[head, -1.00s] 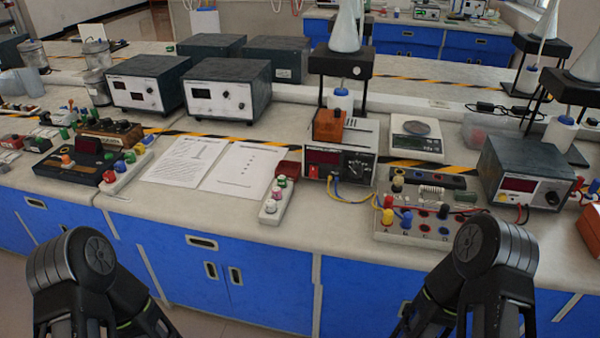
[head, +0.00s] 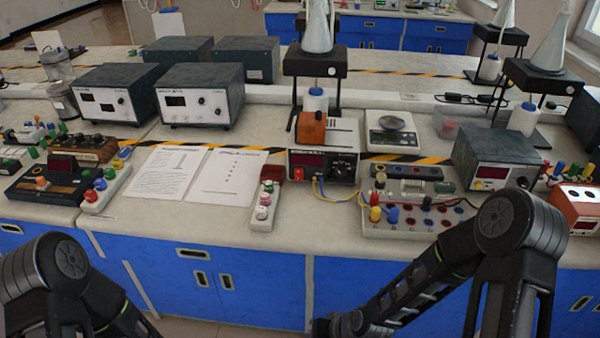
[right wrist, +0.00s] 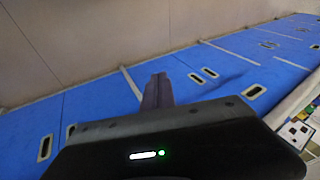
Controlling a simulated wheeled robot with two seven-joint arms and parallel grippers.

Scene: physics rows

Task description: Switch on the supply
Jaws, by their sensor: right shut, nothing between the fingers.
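A power supply (head: 338,158) with a dark display, a dial and a red switch (head: 298,174) stands mid-bench in the head view. Blue and yellow leads run from it to a white terminal board (head: 418,222). I cannot tell from the pictures whether any is on. My right gripper's fingers (right wrist: 157,90) are shut and empty in the right wrist view, before the blue cabinet fronts. In the head view that forearm reaches low, below the bench edge. My left arm shows at lower left; its gripper is out of view.
An orange block (head: 311,127) and a stand with a flask (head: 317,28) are by the supply. A scale (head: 392,136) sits behind right. The front bench edge is mostly clear.

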